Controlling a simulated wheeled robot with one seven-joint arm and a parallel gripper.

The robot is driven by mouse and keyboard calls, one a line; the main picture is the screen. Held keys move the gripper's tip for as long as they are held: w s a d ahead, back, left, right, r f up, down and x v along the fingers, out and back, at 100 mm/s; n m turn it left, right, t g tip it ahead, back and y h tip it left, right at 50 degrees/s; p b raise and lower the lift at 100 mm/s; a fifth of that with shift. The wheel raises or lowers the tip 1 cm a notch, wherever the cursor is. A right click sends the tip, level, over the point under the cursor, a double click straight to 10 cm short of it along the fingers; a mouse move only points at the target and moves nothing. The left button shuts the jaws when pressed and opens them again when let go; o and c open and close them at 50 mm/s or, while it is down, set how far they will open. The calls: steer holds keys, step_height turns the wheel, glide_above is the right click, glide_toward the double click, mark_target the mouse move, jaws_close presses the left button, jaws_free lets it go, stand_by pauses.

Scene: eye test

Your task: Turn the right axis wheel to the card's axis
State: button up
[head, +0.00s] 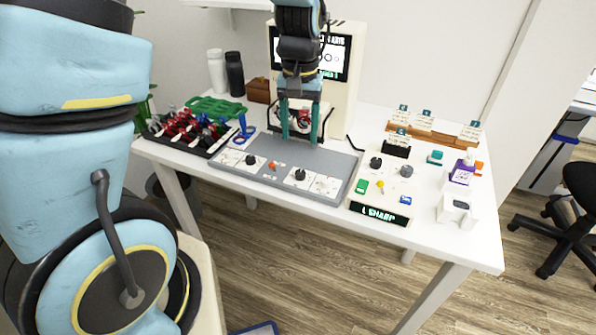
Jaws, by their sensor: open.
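My gripper (301,124) points down over the back of the grey panel (335,166), with its two teal fingers apart. A small red and dark part (304,119) of a black-framed device shows between the fingers; I cannot tell whether they touch it. On the panel's front are a left black knob (250,160) and a right black knob (300,175) on white dial plates, with an orange-red knob (273,166) between them. I cannot tell which part is the right axis wheel. A white card (400,136) stands in a black holder (396,151); its print is too small to read.
A lens rack (188,133) and green tray (215,108) lie left. A screen unit (340,80) stands behind my gripper. A white control panel (365,208), a wooden card rack (432,137), a purple-labelled bottle (463,172) and a white box (457,209) are right.

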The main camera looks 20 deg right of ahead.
mark_target(300, 172)
step_height(300, 172, down, 11)
steer(key=shift+s+r+p, duration=0.1)
steer(key=shift+p, duration=0.75)
steer(key=shift+c, duration=0.4)
jaws_close()
